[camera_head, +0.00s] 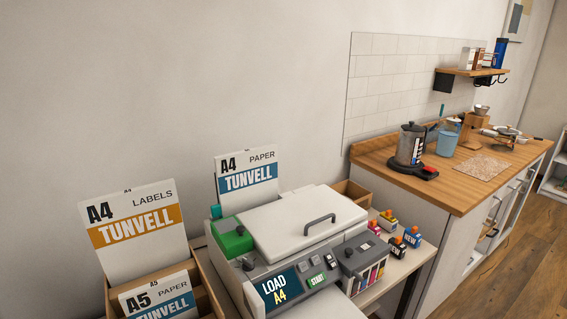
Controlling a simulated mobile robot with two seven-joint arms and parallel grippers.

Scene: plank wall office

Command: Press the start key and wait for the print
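A white and grey printer (300,225) stands on a light table in the lower middle of the head view. Its lid with a grey handle (319,224) is down. An A4 paper pack (248,177) labelled TUNVELL stands upright at the printer's back. Ink tanks with coloured windows (370,275) sit at the printer's right. Neither of my grippers is in view.
A wooden rack (205,285) at left holds an A4 labels pack (134,229) and an A5 paper pack (160,300). Several small ink bottles (388,221) stand right of the printer. A wooden counter (439,187) with a kettle (410,146) is further right.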

